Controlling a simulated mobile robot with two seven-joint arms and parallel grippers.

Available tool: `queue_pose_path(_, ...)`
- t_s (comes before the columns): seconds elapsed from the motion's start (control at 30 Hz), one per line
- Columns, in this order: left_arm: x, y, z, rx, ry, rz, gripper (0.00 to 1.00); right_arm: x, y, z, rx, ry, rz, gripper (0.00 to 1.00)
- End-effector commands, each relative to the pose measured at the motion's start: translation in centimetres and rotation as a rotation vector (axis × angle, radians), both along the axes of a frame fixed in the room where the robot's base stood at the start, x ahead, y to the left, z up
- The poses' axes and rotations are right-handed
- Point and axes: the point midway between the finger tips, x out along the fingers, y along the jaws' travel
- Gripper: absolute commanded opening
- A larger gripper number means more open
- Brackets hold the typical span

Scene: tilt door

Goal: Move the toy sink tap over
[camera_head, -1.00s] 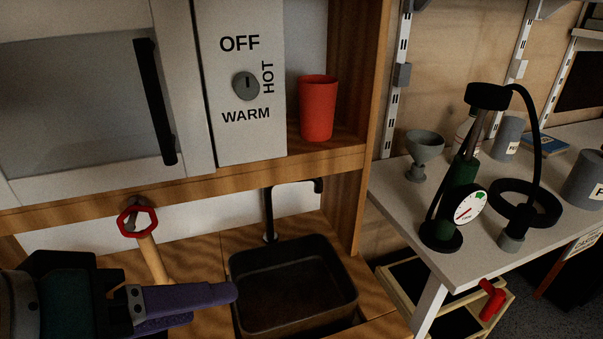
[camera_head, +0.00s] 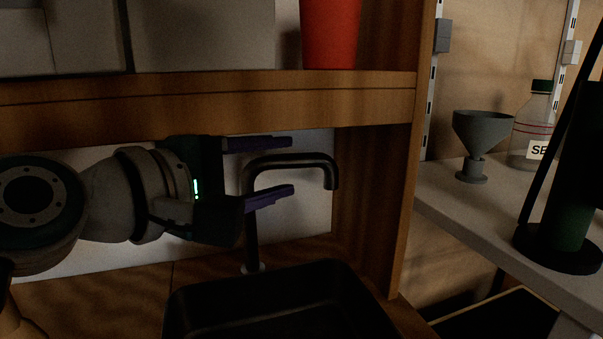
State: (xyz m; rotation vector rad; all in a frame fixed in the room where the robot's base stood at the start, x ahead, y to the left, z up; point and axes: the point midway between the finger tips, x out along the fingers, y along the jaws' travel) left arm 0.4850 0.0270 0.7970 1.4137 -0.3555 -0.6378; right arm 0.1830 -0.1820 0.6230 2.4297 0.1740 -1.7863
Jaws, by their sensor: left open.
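The toy sink tap (camera_head: 296,161) is a thin black pipe that rises from the counter behind the sink and bends over to the right, its spout end pointing down. The black sink basin (camera_head: 280,300) is in front of it, cut off by the bottom edge. My left gripper (camera_head: 291,165) is open, with its two purple fingers pointing right. One finger shows above the tap's top bend and the other below it, in front of the upright. I cannot tell whether either finger touches the tap. My right gripper is not in view.
A wooden shelf (camera_head: 220,100) runs close above the gripper and bears a red cup (camera_head: 331,32). A wooden side panel (camera_head: 375,190) stands right of the tap. Beyond it, a grey table (camera_head: 470,220) holds a grey funnel (camera_head: 482,132), a bottle (camera_head: 535,125) and a dark green pump (camera_head: 570,220).

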Motion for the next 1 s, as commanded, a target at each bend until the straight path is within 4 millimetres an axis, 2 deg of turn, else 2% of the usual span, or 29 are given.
queue_pose_path(0.03, 0.9, -0.8, -0.4, -0.002, -0.004, -0.002, 0.55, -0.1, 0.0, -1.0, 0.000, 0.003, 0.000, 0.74)
queue_pose_path(0.1, 2.0, -1.5, -0.7, -0.002, -0.002, -0.001, 0.55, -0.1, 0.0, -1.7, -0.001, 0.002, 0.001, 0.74)
queue_pose_path(0.3, 4.0, -3.1, -1.0, 0.002, -0.003, -0.001, 0.55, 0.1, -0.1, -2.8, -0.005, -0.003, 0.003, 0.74)
queue_pose_path(0.7, 4.6, -3.6, -0.9, 0.003, -0.001, -0.001, 0.55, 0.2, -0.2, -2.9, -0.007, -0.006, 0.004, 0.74)
queue_pose_path(1.0, 4.6, -3.6, -0.9, 0.004, -0.002, -0.001, 0.22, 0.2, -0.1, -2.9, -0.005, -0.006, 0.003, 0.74)
